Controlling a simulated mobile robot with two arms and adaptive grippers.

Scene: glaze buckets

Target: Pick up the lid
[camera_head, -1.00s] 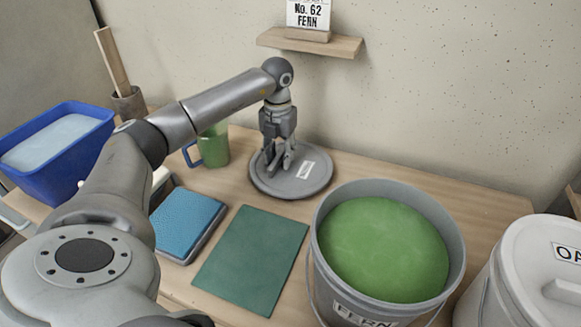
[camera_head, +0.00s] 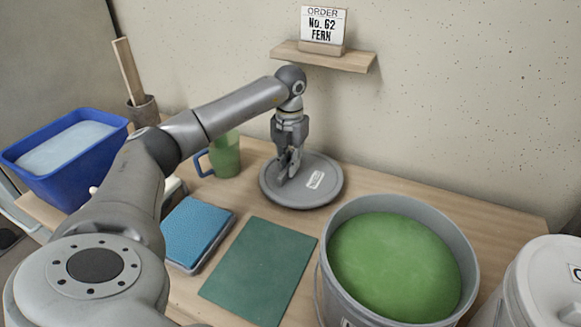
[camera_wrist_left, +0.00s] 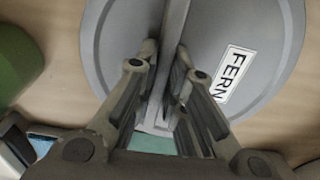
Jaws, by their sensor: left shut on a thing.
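The lid is a round grey disc (camera_head: 325,192) with a white label. It lies on the wooden table behind the green mat, and I cannot tell whether it touches the table all round. In the left wrist view the lid (camera_wrist_left: 120,50) shows a raised bar handle across its middle and the label reads FERN. My left gripper (camera_head: 287,172) points down over the lid. In the left wrist view its fingers (camera_wrist_left: 160,85) are shut on the lid's handle, one on each side. My right gripper is not in view.
An open bucket (camera_head: 455,235) of green glaze stands at front right, with a white lidded bucket (camera_head: 535,285) beside it. A green mat (camera_head: 258,270), blue sponge (camera_head: 198,230), green jug (camera_head: 226,158) and blue tub (camera_head: 60,185) stand nearby. A shelf (camera_head: 325,56) holds an order card.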

